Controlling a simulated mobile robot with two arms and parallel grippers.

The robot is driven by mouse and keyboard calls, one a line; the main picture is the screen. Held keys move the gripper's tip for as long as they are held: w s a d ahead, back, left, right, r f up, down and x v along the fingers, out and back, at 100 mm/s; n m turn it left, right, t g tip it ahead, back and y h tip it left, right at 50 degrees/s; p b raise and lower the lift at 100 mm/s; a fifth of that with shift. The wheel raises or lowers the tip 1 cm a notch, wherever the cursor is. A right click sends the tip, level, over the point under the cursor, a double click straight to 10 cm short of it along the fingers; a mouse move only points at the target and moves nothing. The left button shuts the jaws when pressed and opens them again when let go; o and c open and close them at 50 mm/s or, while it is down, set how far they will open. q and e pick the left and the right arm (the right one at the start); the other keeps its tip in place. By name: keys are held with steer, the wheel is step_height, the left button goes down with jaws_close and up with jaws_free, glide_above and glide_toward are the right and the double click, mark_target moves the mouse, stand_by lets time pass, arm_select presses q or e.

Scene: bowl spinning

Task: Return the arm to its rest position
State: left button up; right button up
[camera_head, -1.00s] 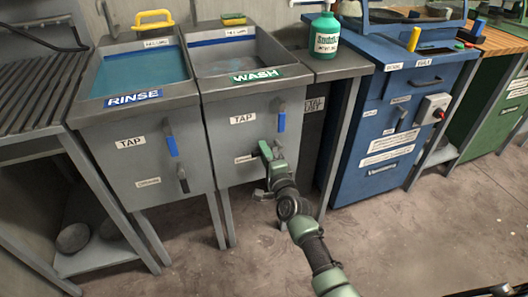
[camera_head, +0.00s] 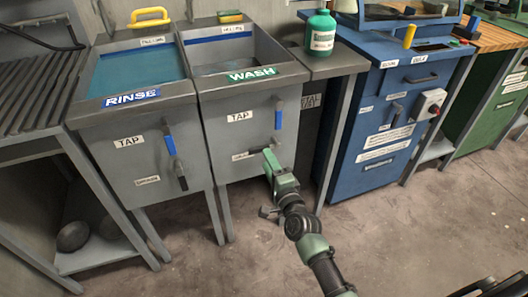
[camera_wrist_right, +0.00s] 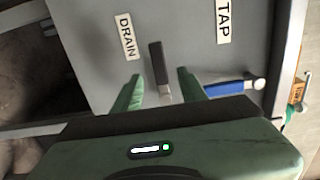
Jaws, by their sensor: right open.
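My right gripper (camera_head: 269,161) is in front of the lower right part of the grey wash basin front (camera_head: 225,180). It also shows in the right wrist view (camera_wrist_right: 159,74). Its two green fingers are apart with nothing held between them. A black drain lever (camera_wrist_right: 158,62) lines up with the gap between the fingers and touches neither; how far beyond the tips it is, I cannot tell. The blue tap lever (camera_head: 278,112) is above the gripper and shows in the right wrist view too (camera_wrist_right: 230,88). My left gripper is not in view.
The rinse basin (camera_head: 130,102) with blue water is at left. A green bottle (camera_head: 320,32) stands on the counter. A blue cabinet (camera_head: 385,120) is right of the basins. The floor (camera_head: 420,230) at lower right is largely clear.

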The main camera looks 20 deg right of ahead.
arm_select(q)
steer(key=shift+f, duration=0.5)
arm_select(e)
steer(key=shift+s, duration=0.7)
